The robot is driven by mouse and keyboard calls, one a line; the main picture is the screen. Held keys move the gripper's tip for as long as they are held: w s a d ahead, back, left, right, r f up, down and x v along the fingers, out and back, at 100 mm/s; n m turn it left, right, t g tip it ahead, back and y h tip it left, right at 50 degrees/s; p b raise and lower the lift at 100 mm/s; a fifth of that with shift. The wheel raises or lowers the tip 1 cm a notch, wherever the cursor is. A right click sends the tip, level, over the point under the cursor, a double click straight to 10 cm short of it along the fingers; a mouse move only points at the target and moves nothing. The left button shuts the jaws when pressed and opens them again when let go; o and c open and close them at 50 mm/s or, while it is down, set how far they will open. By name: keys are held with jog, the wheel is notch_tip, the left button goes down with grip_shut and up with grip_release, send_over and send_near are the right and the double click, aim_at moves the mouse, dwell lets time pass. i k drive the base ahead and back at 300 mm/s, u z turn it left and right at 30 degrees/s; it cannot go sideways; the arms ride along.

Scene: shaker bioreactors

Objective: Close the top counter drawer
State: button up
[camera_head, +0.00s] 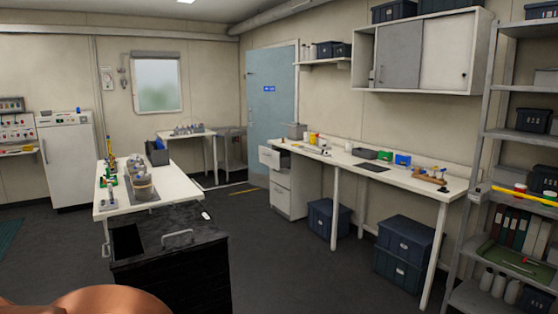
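The top counter drawer (269,158) is white and stands pulled out from the drawer unit (291,188) under the left end of the long white counter (380,166). Its front juts out to the left, past the lower drawer fronts. The lower drawers look shut, though they are small in this view. My gripper is not in view. A rounded copper-coloured part, probably of my own arm, shows at the bottom left edge, far from the drawer.
A black unit (172,270) with a sink opening and a white bench (130,198) stand left of centre. Dark bins (404,250) sit under the counter. A metal shelf rack (478,190) stands at the right. Dark floor (285,260) is open between the black unit and counter.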

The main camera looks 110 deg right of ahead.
aim_at(277, 159)
jog(key=z, duration=4.05)
jog(key=i, duration=4.85)
jog(key=u, duration=1.95)
jog(key=i, duration=0.45)
jog(key=z, duration=0.2)
